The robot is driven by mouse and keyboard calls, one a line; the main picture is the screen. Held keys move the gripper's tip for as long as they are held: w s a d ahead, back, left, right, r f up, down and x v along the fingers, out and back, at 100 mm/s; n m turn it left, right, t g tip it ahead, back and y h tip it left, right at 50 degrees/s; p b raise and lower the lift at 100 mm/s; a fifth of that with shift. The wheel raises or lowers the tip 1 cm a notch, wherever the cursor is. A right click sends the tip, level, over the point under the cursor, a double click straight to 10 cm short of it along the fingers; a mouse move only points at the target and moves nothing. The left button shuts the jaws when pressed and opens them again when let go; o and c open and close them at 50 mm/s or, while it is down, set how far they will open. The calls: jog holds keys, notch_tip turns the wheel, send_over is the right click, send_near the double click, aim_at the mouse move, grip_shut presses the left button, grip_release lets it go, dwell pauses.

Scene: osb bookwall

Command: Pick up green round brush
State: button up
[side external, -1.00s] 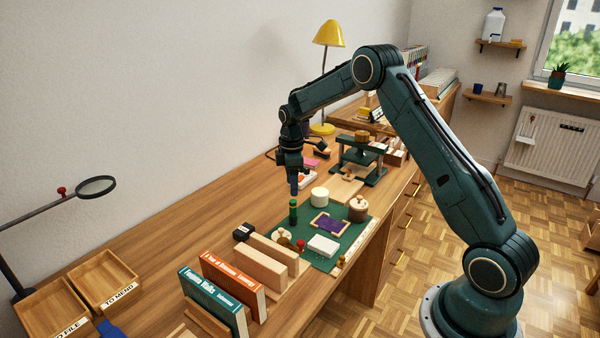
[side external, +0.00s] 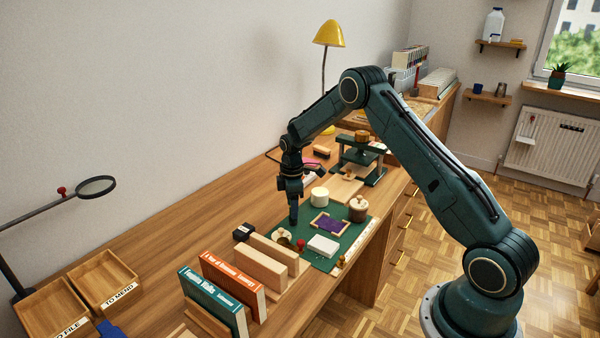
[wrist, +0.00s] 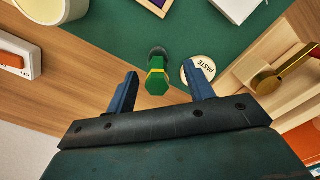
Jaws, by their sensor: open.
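The green round brush (wrist: 157,77) stands upright near the edge of the green mat (wrist: 215,50) in the wrist view. It has a green hexagonal top, a yellowish band and a dark round lower end. My gripper (wrist: 160,80) is open, with its two blue fingers on either side of the brush and apart from it. In the side external view my gripper (side external: 294,218) points straight down over the brush's place at the mat's left edge, and hides the brush there.
A cream cylinder (side external: 320,195), a brown lidded pot (side external: 358,208), a white block (side external: 323,246) and wooden boards (side external: 262,265) stand around.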

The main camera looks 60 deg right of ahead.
jog(key=shift+d+f, duration=0.15)
jog(key=shift+f, duration=2.15)
jog(key=c, duration=1.1)
